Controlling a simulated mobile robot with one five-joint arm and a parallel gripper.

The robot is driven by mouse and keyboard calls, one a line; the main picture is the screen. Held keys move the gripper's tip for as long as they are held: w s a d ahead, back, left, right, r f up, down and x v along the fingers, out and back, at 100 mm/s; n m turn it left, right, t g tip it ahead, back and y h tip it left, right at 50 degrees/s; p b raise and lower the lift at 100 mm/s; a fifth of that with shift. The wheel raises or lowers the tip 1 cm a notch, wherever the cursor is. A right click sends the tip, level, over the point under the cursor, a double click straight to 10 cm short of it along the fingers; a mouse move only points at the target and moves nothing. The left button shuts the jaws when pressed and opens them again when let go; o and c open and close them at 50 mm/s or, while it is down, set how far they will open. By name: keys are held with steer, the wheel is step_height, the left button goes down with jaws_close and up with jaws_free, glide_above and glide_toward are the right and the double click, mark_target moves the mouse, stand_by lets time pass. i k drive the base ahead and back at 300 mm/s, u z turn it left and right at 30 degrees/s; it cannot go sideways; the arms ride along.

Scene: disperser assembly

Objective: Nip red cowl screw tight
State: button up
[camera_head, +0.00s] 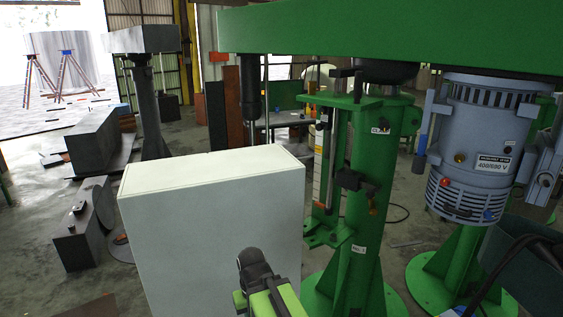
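The grey-blue motor (478,140) hangs under the green beam at the right, with a ribbed cowl (455,200) at its lower end. A small red screw head (446,181) shows on the cowl's left side.
A large pale box (215,215) stands just behind my arm. The green column (365,215) stands between my arm and the motor. A green beam (400,30) crosses overhead. Dark blocks (85,235) lie at the left. A dark bin and cables (535,260) are at lower right.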

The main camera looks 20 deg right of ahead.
mark_target(445, 182)
steer(key=z, duration=1.65)
steer(key=k, duration=0.55)
steer(key=z, duration=0.05)
steer(key=i, duration=0.55)
steer(key=z, duration=0.1)
